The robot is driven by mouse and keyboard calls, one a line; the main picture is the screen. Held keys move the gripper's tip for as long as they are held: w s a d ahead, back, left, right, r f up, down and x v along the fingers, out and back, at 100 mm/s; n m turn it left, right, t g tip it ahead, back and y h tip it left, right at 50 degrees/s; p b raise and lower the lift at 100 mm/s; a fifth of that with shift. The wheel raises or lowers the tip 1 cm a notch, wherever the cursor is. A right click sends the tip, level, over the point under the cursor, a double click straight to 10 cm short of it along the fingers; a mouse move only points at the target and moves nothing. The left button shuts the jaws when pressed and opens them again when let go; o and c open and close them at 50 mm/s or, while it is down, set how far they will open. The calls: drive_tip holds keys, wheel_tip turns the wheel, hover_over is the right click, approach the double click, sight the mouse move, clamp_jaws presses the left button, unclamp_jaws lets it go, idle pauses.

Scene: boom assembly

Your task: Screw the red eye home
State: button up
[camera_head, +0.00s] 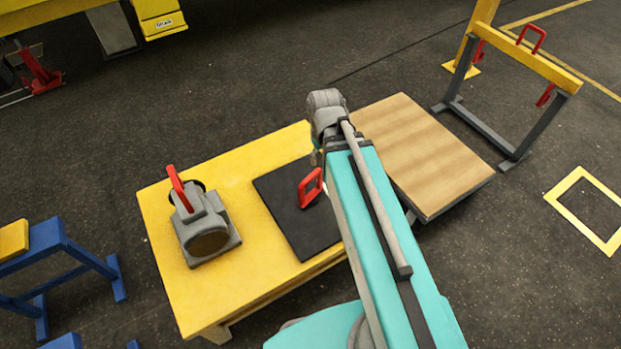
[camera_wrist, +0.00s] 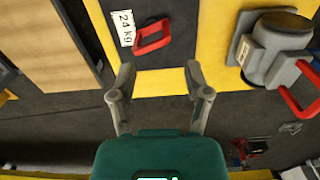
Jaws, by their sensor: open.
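A red eye (camera_head: 311,187), a squared loop, is at a black plate (camera_head: 309,232) on the yellow table (camera_head: 170,240). The wrist view shows the red eye (camera_wrist: 152,38) beside a white "24 Kg" label (camera_wrist: 124,27). Whether its thread is engaged cannot be seen. A second red loop (camera_head: 178,187) stands on a grey casting (camera_head: 206,228) on the table's left; the casting (camera_wrist: 275,45) is at the right in the wrist view. My gripper (camera_wrist: 159,69) is open and empty, its fingers apart and short of the eye in the picture. In the head view my arm hides it.
A wood-topped table (camera_head: 420,150) adjoins on the right. A grey and yellow rack (camera_head: 545,66) with several red shackles stands at the back right. Blue trestles (camera_head: 55,250) stand at the left. A yellow floor square (camera_head: 560,192) lies at the right. The dark floor between is clear.

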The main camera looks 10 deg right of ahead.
drive_tip(key=w+f+n+b, duration=0.7)
drive_tip(key=n, duration=0.3)
drive_tip(key=n+b, duration=0.6)
drive_tip(key=n, duration=0.6)
hover_over(311, 176)
wheel_tip(311, 176, down, 7)
drive_tip(key=shift+s, duration=0.1)
drive_tip(key=shift+f+b, duration=0.2)
drive_tip(key=shift+b, duration=0.15)
wheel_tip(311, 176, down, 14)
drive_tip(key=b, duration=1.3)
drive_tip(key=shift+r, duration=0.25)
